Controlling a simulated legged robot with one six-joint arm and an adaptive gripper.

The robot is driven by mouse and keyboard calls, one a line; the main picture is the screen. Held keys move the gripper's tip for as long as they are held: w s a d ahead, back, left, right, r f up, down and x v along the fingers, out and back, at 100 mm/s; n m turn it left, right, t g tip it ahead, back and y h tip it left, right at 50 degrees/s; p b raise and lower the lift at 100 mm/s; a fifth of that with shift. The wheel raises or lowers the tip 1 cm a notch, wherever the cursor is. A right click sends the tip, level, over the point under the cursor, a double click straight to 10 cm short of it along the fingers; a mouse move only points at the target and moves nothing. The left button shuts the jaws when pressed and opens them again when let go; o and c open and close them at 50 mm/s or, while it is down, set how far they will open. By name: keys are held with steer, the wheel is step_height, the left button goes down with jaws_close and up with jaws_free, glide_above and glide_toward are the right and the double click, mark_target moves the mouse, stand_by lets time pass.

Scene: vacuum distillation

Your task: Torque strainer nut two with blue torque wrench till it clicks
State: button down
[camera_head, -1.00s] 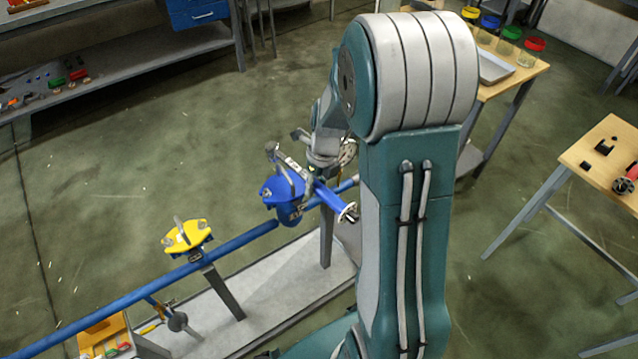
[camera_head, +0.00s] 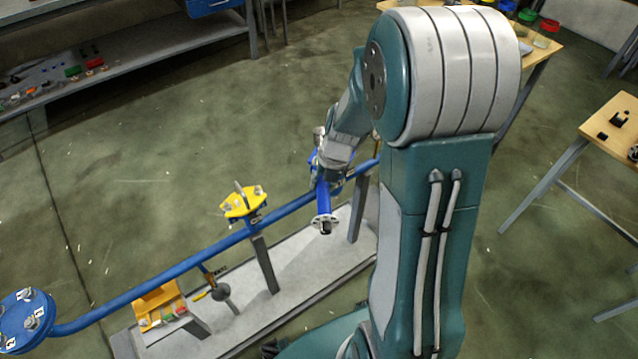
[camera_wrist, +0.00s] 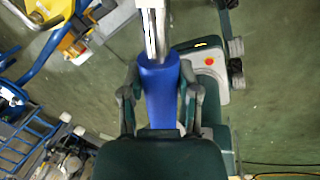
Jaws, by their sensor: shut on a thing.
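The blue torque wrench (camera_head: 323,198) is in my gripper in the head view. Its blue handle (camera_wrist: 160,92) lies between the two fingers in the wrist view, and its bright metal shaft (camera_wrist: 154,30) runs out at the top. My gripper (camera_wrist: 160,105) is shut on the handle. In the head view my gripper (camera_head: 335,165) is at the far part of the blue pipe. My arm and the wrench hide most of what is there, including the blue strainer. I cannot tell whether the wrench head touches a nut.
The blue pipe (camera_head: 150,280) runs above a grey base plate (camera_head: 290,270). It bears a yellow-topped fitting (camera_head: 242,203) and a blue flange (camera_head: 27,318) with tagged nuts. A wooden table (camera_head: 612,122) stands at right, a workbench (camera_head: 110,68) at back left. Floor between is clear.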

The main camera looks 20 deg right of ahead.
steer(key=shift+a+f, duration=0.2)
steer(key=shift+a, duration=0.45)
steer(key=shift+d+f, duration=0.2)
steer(key=shift+f, duration=0.55)
steer(key=shift+d+f, duration=0.15)
steer(key=shift+f, duration=0.6)
steer(key=shift+a+f, duration=0.15)
steer(key=shift+a, duration=0.25)
steer(key=shift+d, duration=0.2)
